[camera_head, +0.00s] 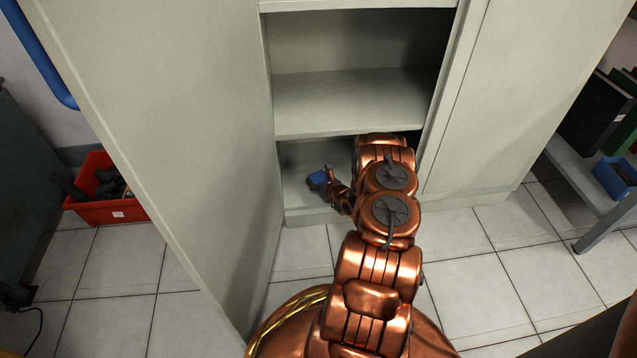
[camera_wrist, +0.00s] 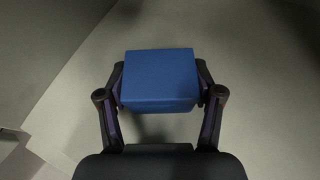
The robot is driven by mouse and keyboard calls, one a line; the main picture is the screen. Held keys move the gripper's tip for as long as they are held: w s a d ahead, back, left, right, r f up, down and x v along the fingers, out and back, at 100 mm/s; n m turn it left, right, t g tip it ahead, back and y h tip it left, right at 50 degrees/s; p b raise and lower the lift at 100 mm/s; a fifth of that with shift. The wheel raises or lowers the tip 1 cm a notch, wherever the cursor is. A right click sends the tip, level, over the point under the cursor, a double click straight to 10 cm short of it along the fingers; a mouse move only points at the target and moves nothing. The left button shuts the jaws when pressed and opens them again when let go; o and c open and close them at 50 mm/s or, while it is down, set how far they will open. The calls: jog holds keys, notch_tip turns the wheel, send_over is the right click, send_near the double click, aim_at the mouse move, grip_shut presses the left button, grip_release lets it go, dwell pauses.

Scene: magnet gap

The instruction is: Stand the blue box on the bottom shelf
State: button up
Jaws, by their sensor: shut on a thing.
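The blue box (camera_head: 318,179) is small and shows in the head view just inside the bottom compartment of the grey cabinet, near its left side. My gripper (camera_head: 327,182) reaches into that compartment and is shut on the box. In the wrist view the blue box (camera_wrist: 159,80) sits between the two fingers of my gripper (camera_wrist: 160,90), one at each side. The bottom shelf (camera_head: 308,200) is pale grey and partly hidden by my arm. I cannot tell whether the box touches it.
The middle shelf (camera_head: 345,105) is bare and lies above my gripper. The open cabinet door (camera_head: 170,130) stands at the left. A red bin (camera_head: 110,208) is on the floor beyond it. A blue tray (camera_head: 614,177) sits on a rack at the right.

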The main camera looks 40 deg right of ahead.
jog(key=shift+f, duration=0.15)
jog(key=o, duration=1.1)
jog(key=p+v, duration=0.4)
jog(key=v, duration=0.8)
jog(key=shift+r, duration=0.25)
jog(key=shift+s, duration=0.1)
